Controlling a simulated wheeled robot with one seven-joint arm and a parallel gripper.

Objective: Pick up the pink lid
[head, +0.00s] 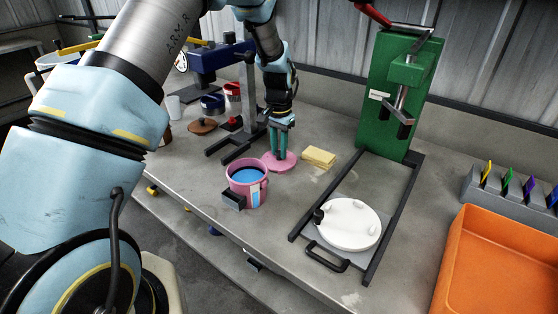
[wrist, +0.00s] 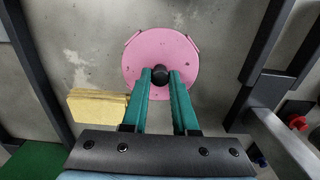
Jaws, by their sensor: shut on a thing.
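The pink lid (head: 279,163) is a flat round disc at the middle of the bench in the head view, just behind the pink pot. In the wrist view the lid (wrist: 145,47) shows from above with a black knob (wrist: 161,76) near its centre. My gripper (head: 278,150) points down over the lid, its teal fingers shut on the knob. In the wrist view the fingertips (wrist: 161,77) sit on either side of the knob. I cannot tell whether the lid rests on the bench or is slightly raised.
A pink pot (head: 246,184) with blue contents stands at the bench's front edge. Yellow sponges (head: 318,157) lie right of the lid. A green press (head: 403,90) with a dark frame and white lid (head: 347,224) is farther right, then an orange tray (head: 500,270). A blue stand (head: 216,58) is behind left.

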